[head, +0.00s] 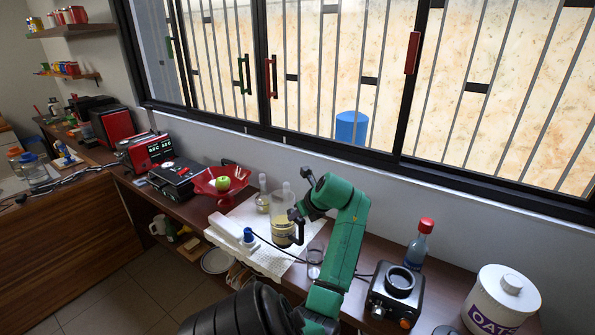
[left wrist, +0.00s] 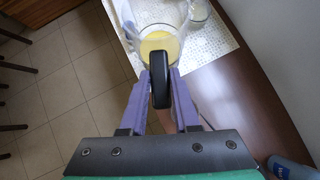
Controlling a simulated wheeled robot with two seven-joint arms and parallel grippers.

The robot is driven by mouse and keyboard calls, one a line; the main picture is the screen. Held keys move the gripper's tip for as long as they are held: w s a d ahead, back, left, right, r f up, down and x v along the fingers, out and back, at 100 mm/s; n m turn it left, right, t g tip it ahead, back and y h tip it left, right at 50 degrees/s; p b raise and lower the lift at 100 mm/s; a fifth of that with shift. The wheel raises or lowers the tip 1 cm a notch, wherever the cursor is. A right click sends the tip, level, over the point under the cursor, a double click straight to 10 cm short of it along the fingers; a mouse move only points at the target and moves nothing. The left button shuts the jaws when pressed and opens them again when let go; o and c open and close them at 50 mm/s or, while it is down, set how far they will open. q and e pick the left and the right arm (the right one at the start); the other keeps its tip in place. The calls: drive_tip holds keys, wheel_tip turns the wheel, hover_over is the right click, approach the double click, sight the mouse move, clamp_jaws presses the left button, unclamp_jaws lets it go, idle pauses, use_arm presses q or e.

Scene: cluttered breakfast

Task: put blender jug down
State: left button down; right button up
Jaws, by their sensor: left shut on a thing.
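The blender jug (head: 283,233) is clear with pale yellow contents. In the head view it is over the white dotted cloth, near the window wall; I cannot tell whether its bottom touches. My left gripper (head: 298,214) is shut on the jug's black handle. In the left wrist view the purple fingers (left wrist: 160,88) close on both sides of the handle, with the jug (left wrist: 158,45) just beyond it. The blender base (head: 396,291), with its round black socket, stands on the counter to the right, apart from the jug. My right gripper is not in view.
A clear glass (head: 315,258) stands just right of the jug. Glass bottles stand behind it, and a red bowl with a green apple (head: 223,183) is to the left. A blue bottle (head: 417,246) and an oats canister (head: 500,300) are at the right. A dark cable crosses the cloth.

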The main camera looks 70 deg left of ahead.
sight(298, 240)
use_arm(q)
wheel_tip(298, 240, down, 7)
drive_tip(key=shift+f, duration=0.1)
drive_tip(key=c, duration=0.6)
unclamp_jaws()
drive_tip(key=shift+c, duration=0.2)
drive_tip(key=v, duration=1.2)
